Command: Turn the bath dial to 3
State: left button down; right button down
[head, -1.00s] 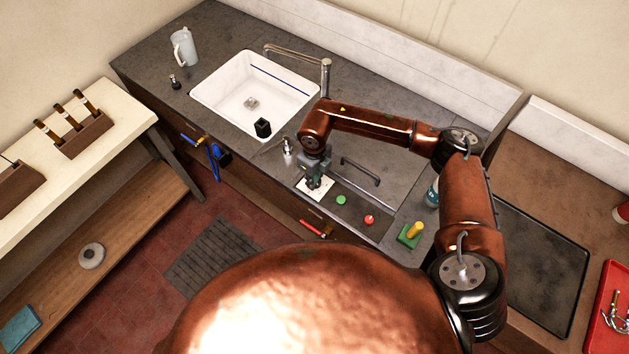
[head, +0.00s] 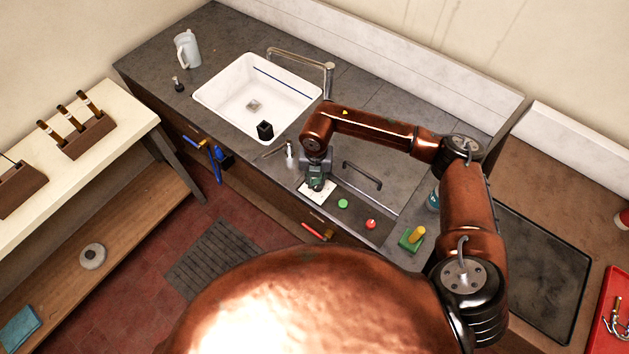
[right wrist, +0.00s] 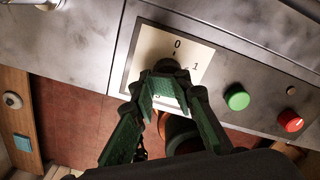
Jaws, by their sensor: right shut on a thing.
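The bath dial (right wrist: 167,65) is a dark knob on a white plate (right wrist: 146,47) set in the grey metal panel. The plate carries a 0 at the top and a 1 to its right; lower figures are mostly hidden by my fingers. A small mark at the knob's top edge sits just under the 0. My right gripper (right wrist: 167,80) has its green fingers shut around the dial. In the head view the right gripper (head: 316,178) is over the plate (head: 308,191) and hides the dial. My left gripper is not in view.
A green button (right wrist: 237,97) and a red knob (right wrist: 290,121) sit on the panel right of the plate. A grey bar handle (head: 362,174) stands behind. A green block with a yellow peg (head: 411,240) is to the right. A white sink (head: 257,95) lies farther back.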

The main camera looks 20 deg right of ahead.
jog(key=m, duration=0.3)
jog(key=d+m+p, duration=0.1)
jog(key=shift+s+f+m, duration=0.15)
jog(key=shift+f+m, duration=0.1)
jog(key=shift+m, duration=0.05)
jog(key=m+p, duration=0.1)
jog(key=m, duration=0.3)
jog(key=shift+f, duration=0.15)
jog(key=shift+m, duration=0.3)
jog(key=c, duration=2.1)
grip_release()
jog(key=shift+s+d, duration=0.15)
jog(key=shift+s, duration=0.1)
jog(key=o, duration=0.5)
jog(key=shift+w+a, duration=0.1)
jog(key=shift+a, duration=0.1)
jog(key=shift+o, duration=0.3)
jog(key=shift+r, duration=0.2)
jog(key=shift+w+a+r, duration=0.1)
jog(key=shift+r, duration=0.05)
